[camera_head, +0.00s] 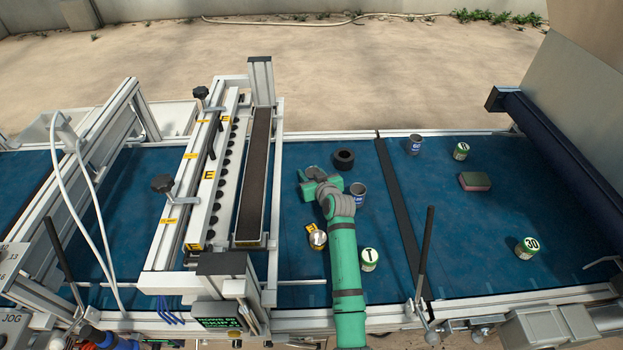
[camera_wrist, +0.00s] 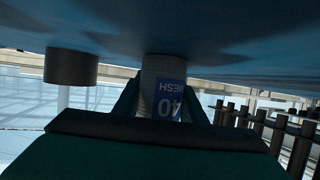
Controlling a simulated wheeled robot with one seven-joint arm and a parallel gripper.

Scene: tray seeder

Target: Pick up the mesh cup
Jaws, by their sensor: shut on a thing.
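The mesh cup (camera_wrist: 164,72) is a grey cylinder with a blue label reading "40 MESH". It appears upside down in the wrist view, where the blue belt is at the top. My gripper (camera_wrist: 160,98) is shut on the cup, one finger on each side of it. In the head view my gripper (camera_head: 311,180) is over the belt just right of the seeder, and it hides most of the cup (camera_head: 312,170). I cannot tell whether the cup touches the belt.
A black ring (camera_head: 344,158) lies close right of my gripper. A blue-labelled cup (camera_head: 358,190) stands beside my arm; another (camera_head: 414,143) is farther back. Green-labelled tins (camera_head: 369,260) and a sponge (camera_head: 475,183) are on the blue belt. The seeder frame (camera_head: 277,170) is close left.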

